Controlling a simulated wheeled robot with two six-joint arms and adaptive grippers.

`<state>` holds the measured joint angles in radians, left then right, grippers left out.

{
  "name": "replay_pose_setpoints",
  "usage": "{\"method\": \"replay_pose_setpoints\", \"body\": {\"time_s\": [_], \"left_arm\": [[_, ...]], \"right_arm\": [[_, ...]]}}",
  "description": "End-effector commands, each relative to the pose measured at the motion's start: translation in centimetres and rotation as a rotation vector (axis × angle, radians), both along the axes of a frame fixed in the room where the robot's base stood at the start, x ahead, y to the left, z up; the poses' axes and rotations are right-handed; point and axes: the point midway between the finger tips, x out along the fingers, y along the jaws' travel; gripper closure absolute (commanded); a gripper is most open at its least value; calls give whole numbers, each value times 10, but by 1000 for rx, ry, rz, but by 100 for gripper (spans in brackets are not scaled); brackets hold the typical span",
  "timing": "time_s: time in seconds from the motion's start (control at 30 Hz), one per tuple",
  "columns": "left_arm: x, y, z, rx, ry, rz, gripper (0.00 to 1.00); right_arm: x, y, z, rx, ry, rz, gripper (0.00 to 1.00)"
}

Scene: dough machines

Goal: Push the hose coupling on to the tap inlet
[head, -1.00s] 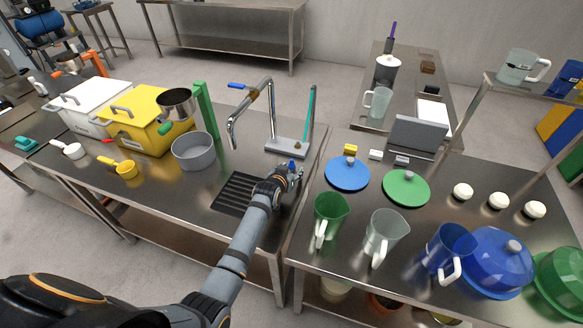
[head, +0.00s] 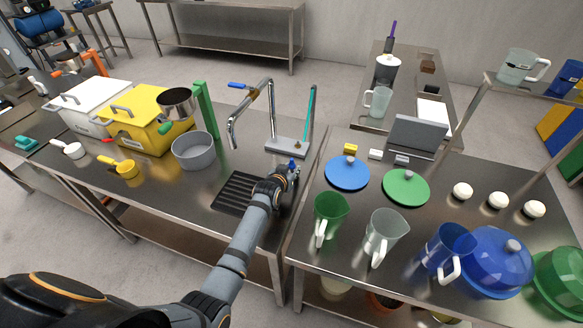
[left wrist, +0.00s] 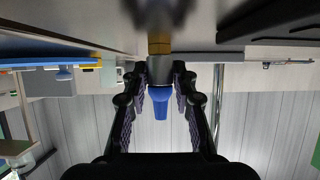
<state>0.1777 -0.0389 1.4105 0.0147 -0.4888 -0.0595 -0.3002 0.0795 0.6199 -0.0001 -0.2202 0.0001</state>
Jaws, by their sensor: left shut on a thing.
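My left gripper (head: 291,172) is over the sink table's right end, near its front right edge and right of the black drain grille. It is shut on a small blue piece, which I take to be the hose coupling (left wrist: 160,100); in the left wrist view it sits between the two dark fingers. A brass-coloured part (left wrist: 159,45) lies in line with it; I cannot tell whether they touch. The tap (head: 250,108), a bent metal pipe with a blue lever (head: 238,86), stands behind my gripper. I cannot make out its inlet. My right gripper is not in view.
A grey base plate (head: 287,147) with a teal upright hose or rod (head: 310,90) stands beyond my gripper. A grey pot (head: 194,151) is to the left. The right table holds a blue lid (head: 348,173) and a green jug (head: 330,218), close to my arm.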

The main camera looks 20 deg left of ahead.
Motion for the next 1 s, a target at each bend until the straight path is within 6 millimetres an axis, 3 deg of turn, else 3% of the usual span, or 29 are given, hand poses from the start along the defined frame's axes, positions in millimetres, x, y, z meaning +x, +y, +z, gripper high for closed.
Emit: {"method": "replay_pose_setpoints", "body": {"time_s": [1.0], "left_arm": [[0, 0, 12, 0, -1, 0, 100]], "right_arm": [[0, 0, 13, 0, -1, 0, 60]]}}
